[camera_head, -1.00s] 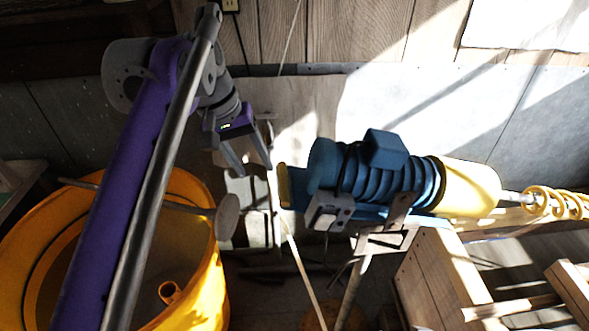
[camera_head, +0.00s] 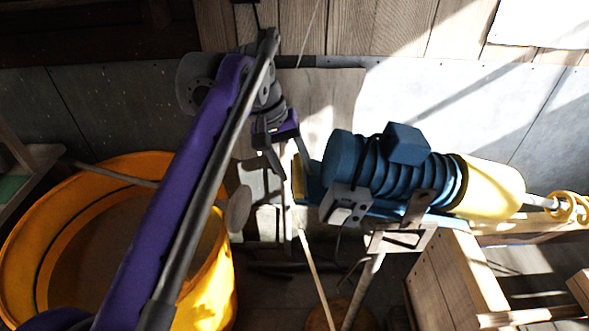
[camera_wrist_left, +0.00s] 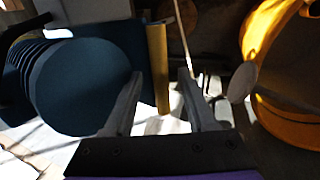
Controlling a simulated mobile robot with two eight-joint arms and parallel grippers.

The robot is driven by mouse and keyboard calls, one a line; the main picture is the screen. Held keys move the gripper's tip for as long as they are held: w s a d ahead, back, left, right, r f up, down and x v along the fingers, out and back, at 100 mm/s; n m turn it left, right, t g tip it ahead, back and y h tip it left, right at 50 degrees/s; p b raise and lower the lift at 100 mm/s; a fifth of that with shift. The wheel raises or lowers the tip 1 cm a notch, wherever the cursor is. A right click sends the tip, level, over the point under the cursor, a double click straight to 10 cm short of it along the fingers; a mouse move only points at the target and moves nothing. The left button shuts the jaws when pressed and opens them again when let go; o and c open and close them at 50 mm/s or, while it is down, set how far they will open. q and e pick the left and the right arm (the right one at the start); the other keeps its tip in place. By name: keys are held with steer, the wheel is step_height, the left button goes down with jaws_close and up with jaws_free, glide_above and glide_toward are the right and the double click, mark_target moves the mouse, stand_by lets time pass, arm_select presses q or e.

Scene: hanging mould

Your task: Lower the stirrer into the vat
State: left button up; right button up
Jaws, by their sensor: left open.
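The stirrer (camera_head: 385,170) lies nearly level on a stand, with a blue ribbed motor, a pale yellow housing and a yellow spiral on its shaft at the right. A yellow bar (camera_head: 298,181) stands at its left end. My left gripper (camera_head: 292,168) is open at this bar. In the left wrist view, the bar (camera_wrist_left: 157,68) shows between the spread fingers (camera_wrist_left: 160,78), and contact cannot be told. The blue motor end (camera_wrist_left: 85,85) fills the left of that view. The yellow-orange vat (camera_head: 222,285) stands at the left, partly hidden by my left arm. My right gripper is not in view.
A grey rod ending in a round disc (camera_head: 238,208) reaches across the vat's rim. A metal stand (camera_head: 400,238) bears the stirrer. A wooden crate (camera_head: 450,275) stands at the lower right. A panelled wall closes the back.

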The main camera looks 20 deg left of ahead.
arm_select(q)
steer(key=shift+d+f, duration=0.1)
steer(key=shift+f, duration=0.1)
jaws_close()
stand_by(1.4)
